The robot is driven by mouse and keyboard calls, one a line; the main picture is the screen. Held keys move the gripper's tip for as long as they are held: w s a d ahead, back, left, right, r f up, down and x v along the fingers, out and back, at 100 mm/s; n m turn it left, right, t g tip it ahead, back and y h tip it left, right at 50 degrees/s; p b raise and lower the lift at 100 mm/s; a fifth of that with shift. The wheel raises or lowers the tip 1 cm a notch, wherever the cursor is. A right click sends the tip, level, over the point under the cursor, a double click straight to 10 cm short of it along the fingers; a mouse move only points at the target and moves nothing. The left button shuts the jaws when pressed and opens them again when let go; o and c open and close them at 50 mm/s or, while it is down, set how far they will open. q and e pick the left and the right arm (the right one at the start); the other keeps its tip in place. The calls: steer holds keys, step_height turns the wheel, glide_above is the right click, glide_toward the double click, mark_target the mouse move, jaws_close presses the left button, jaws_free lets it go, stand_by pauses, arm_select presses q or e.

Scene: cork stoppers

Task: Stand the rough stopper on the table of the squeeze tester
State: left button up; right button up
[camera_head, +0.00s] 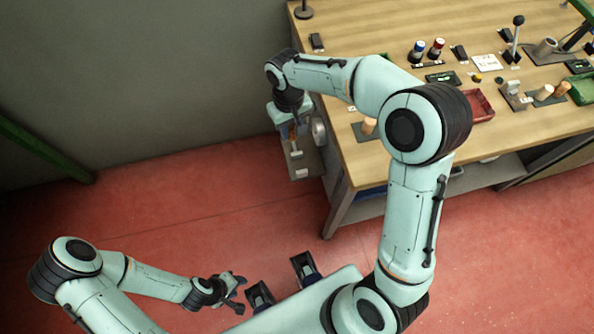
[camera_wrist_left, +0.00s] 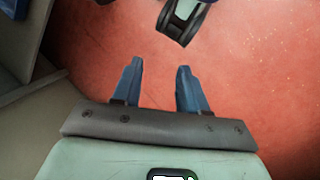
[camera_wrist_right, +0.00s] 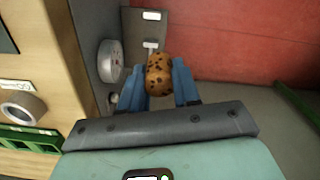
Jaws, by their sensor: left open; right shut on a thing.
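My right gripper (camera_wrist_right: 158,85) is shut on a brown stopper with dark pits, the rough stopper (camera_wrist_right: 158,72), which shows between the blue fingers in the right wrist view. The squeeze tester (camera_head: 302,165) is a grey fixture at the left end of the bench. Its round dial (camera_wrist_right: 111,62) and a small pale bar (camera_wrist_right: 150,46) show just beyond the stopper. I cannot tell whether the stopper touches the tester. In the head view the right gripper (camera_head: 291,134) is over the tester, and the stopper is hard to make out. My left gripper (camera_wrist_left: 160,75) is open and empty, above the floor.
The wooden bench (camera_head: 365,40) holds a red tray (camera_head: 480,106), a lever device (camera_head: 514,40), black and red-capped bottles (camera_head: 427,50) and other stoppers (camera_head: 545,92). A green tray (camera_wrist_right: 28,140) lies left in the right wrist view. Open red floor (camera_head: 180,200) lies left of the bench.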

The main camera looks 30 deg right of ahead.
step_height(320, 180, down, 3)
steer(key=d+b, duration=0.3)
steer(key=b, duration=1.1)
glide_above(299, 166)
step_height(299, 166, down, 14)
step_height(299, 166, down, 5)
steer(key=shift+s+r+b, duration=0.1)
steer(key=shift+r+b, duration=0.05)
steer(key=shift+b, duration=0.5)
arm_select(q)
steer(key=w+a+f+t, duration=0.1)
steer(key=w+f, duration=0.3)
steer(key=f, duration=0.5)
steer(key=w+a+f+t+y, duration=0.1)
steer(key=w+a+f, duration=0.3)
steer(key=f, duration=0.5)
steer(key=shift+w+f+n+t+y, duration=0.15)
steer(key=shift+w+n+t+y, duration=0.15)
steer(key=shift+w+n+t, duration=0.15)
arm_select(e)
steer(key=shift+f, duration=0.35)
steer(key=shift+f, duration=0.2)
steer(key=o, duration=1)
arm_select(q)
steer(key=shift+f, duration=0.1)
arm_select(e)
steer(key=shift+r, duration=0.1)
